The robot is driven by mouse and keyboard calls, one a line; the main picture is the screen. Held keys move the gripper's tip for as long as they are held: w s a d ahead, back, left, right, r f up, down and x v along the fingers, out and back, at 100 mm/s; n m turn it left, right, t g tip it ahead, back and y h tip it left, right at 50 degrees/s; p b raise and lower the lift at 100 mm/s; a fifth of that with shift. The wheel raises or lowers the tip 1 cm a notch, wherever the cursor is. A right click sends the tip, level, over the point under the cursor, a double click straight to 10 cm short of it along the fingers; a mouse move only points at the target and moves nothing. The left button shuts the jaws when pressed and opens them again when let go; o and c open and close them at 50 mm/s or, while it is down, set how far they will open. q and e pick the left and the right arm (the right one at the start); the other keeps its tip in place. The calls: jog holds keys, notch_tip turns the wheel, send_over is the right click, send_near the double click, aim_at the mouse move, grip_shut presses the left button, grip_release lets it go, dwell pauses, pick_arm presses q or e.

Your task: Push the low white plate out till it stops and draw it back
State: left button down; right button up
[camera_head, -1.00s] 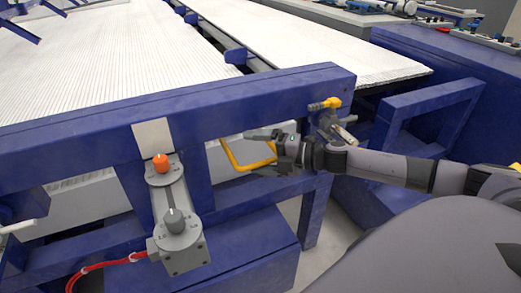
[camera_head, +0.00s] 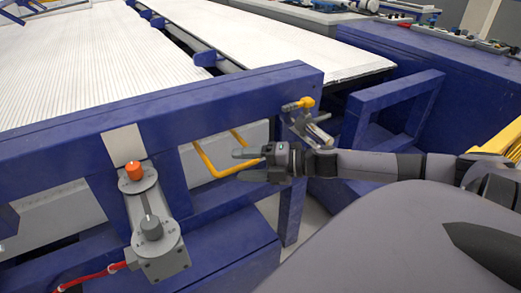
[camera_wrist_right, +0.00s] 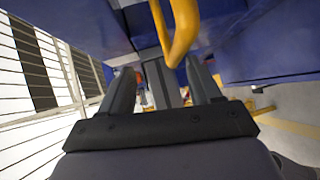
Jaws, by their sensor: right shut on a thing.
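The low white plate (camera_head: 196,162) is a pale panel behind the openings of the blue frame, mostly hidden by its beams. A bent yellow handle (camera_head: 206,164) stands out from it through the opening. My right gripper (camera_head: 247,161) is shut on the yellow handle, its arm reaching in from the right. In the right wrist view the yellow bar (camera_wrist_right: 184,32) rises ahead of the two dark fingers (camera_wrist_right: 160,88). My left gripper is not in view.
The blue frame beam (camera_head: 220,105) runs just above my right gripper. A yellow-tipped grey fitting (camera_head: 305,104) sits close above my wrist. Ribbed white beds (camera_head: 85,60) lie behind.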

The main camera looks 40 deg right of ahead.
jog(key=p+v, duration=0.2)
jog(key=v, duration=0.1)
jog(key=shift+s+d+r, duration=0.1)
jog(key=shift+d, duration=0.25)
dwell(0.4)
